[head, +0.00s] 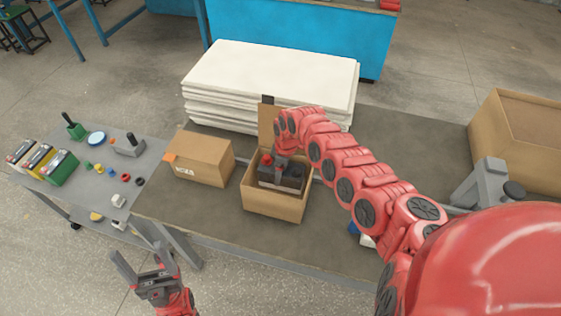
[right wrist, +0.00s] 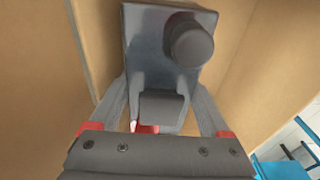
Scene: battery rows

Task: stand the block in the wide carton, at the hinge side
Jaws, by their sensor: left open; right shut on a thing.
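The wide carton (head: 268,204) stands open on the bench, its lid flap (head: 267,122) upright at the far side. A dark grey block (head: 291,176) is inside it, partly hidden by my right arm. The right wrist view shows the block (right wrist: 150,70) with a round knob on top, between the fingers of my right gripper (right wrist: 160,112), which is shut on it. Tan carton walls rise on both sides. Whether the block touches the carton floor is hidden. My left gripper (head: 143,264) is open and empty, in front of the bench.
A closed carton (head: 203,158) stands just left of the open one. White sheets (head: 270,75) are stacked behind. A larger carton (head: 520,150) is at the right. A side table (head: 105,165) at the left holds batteries and small parts.

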